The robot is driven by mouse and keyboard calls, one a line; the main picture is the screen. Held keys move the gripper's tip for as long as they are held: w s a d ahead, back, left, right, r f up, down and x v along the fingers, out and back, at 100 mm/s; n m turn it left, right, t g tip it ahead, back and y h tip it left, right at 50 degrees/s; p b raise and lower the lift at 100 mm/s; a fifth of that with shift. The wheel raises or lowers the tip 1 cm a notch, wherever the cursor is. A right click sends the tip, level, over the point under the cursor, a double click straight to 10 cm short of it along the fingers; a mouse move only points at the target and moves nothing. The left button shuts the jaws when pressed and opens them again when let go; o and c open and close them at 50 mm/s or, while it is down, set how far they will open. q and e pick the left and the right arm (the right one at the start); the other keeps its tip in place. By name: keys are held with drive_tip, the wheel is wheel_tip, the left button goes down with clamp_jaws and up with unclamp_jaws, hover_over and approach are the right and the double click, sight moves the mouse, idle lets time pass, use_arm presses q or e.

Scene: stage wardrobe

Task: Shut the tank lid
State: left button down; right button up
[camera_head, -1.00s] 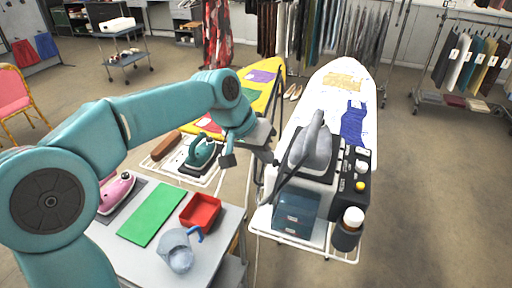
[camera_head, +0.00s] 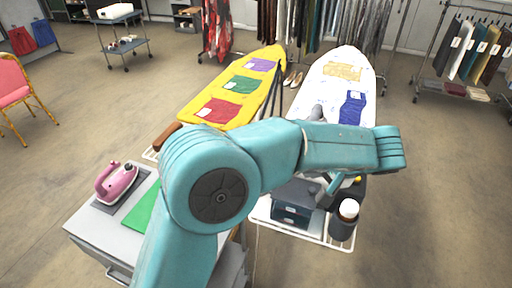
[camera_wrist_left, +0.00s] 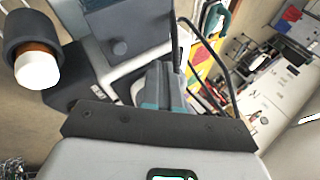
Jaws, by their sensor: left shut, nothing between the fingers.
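A dark blue box (camera_head: 290,214), which looks like the tank, sits at the near end of the white ironing board. In the left wrist view the tank (camera_wrist_left: 130,28) is at the top, with a round knob on its face. I cannot make out whether its lid is up or down. My left gripper (camera_head: 318,190) is mostly hidden below my forearm in the head view, close to the tank's right side. In the left wrist view my left gripper (camera_wrist_left: 165,75) is shut and empty beside the tank; contact is unclear. My right gripper is not in view.
A white-capped bottle in a dark holder (camera_head: 343,220) stands right of the tank and also shows in the left wrist view (camera_wrist_left: 33,68). A grey iron (camera_head: 316,112) is mostly hidden by my arm. A pink iron (camera_head: 118,181) stands on the left table. Black hoses (camera_wrist_left: 205,60) run nearby.

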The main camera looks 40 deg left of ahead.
sight(314, 190)
use_arm(q)
drive_tip(key=f+y, duration=0.1)
drive_tip(key=d+f, duration=0.1)
drive_tip(key=d+y+b, duration=0.1)
drive_tip(key=shift+w+f+m+y, duration=0.25)
drive_tip(key=shift+f+m+y, duration=0.05)
drive_tip(key=shift+f, duration=0.1)
drive_tip(key=shift+w+d+f+b, duration=0.1)
drive_tip(key=shift+d+f+b, duration=0.3)
drive_tip(key=shift+f+b, duration=0.2)
drive_tip(key=shift+w+d+f+b, duration=0.1)
drive_tip(key=shift+d+f+b, duration=0.35)
drive_tip(key=shift+f, duration=0.25)
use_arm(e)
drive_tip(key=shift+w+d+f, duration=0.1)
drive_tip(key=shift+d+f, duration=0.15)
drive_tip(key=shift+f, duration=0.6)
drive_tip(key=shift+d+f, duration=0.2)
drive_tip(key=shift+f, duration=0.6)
use_arm(q)
drive_tip(key=shift+s+f, duration=0.1)
